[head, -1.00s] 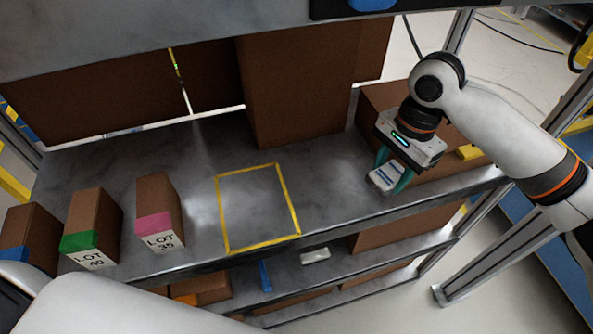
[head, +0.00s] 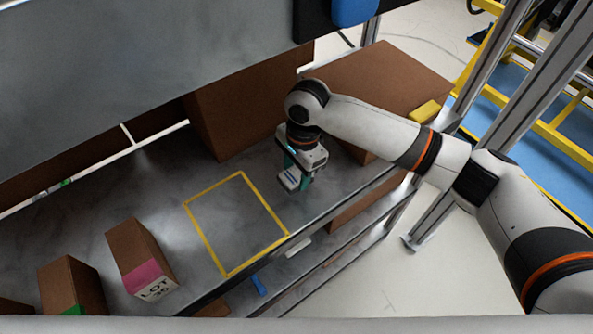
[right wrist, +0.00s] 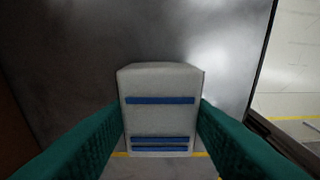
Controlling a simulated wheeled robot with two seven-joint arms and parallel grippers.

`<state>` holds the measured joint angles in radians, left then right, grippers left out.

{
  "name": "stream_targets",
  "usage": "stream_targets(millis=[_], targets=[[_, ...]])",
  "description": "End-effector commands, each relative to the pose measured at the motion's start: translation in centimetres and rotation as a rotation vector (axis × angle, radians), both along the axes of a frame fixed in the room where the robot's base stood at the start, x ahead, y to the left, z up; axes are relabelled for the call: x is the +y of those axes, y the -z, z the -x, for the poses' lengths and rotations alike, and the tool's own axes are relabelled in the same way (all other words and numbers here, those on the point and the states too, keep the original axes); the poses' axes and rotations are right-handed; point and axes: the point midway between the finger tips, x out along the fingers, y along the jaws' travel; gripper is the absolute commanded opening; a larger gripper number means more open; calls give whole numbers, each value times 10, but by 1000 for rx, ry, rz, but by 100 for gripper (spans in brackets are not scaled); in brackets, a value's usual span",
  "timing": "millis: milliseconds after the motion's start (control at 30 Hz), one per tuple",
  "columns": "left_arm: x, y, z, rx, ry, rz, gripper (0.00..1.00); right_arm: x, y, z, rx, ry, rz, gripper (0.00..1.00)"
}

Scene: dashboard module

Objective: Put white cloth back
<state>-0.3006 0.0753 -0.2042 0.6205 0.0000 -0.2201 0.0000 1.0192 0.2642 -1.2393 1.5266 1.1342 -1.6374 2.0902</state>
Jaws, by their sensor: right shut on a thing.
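The white cloth (head: 288,180), a small folded block with blue stripes, is between the teal fingers of my right gripper (head: 297,175). In the right wrist view the cloth (right wrist: 160,108) sits upright between both fingers (right wrist: 160,135), stripes facing the camera. My right gripper is shut on it, close to the grey shelf top; I cannot tell if the cloth touches the surface. The empty yellow taped square (head: 209,244) lies just left of the cloth on the shelf. My left gripper is out of view.
A pink-labelled LOT 35 box (head: 138,255) and a green-labelled box (head: 70,285) stand left of the square. A large brown box (head: 235,115) stands behind; another (head: 375,80) is at the right. A white item (head: 298,247) and blue item (head: 258,286) lie on the lower shelf.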

Motion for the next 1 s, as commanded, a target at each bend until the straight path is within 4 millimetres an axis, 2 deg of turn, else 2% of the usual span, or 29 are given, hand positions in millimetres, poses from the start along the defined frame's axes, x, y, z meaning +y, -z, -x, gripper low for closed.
stream_targets(millis=[133, 467, 500, 600, 900, 1000], targets=[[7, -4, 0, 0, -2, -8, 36, -1, 12, 0, 0, 1, 1, 23], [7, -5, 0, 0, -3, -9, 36, 0, 15, 0, 1, 0, -1, 23], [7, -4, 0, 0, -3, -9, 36, 0, 15, 0, -1, 0, -1, 50], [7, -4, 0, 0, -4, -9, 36, 0, 15, 0, -1, 0, -1, 66], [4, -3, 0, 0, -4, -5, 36, 0, 14, -1, -2, 0, 0, 66], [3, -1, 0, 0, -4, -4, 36, -1, 7, -1, -4, 0, 0, 66]])
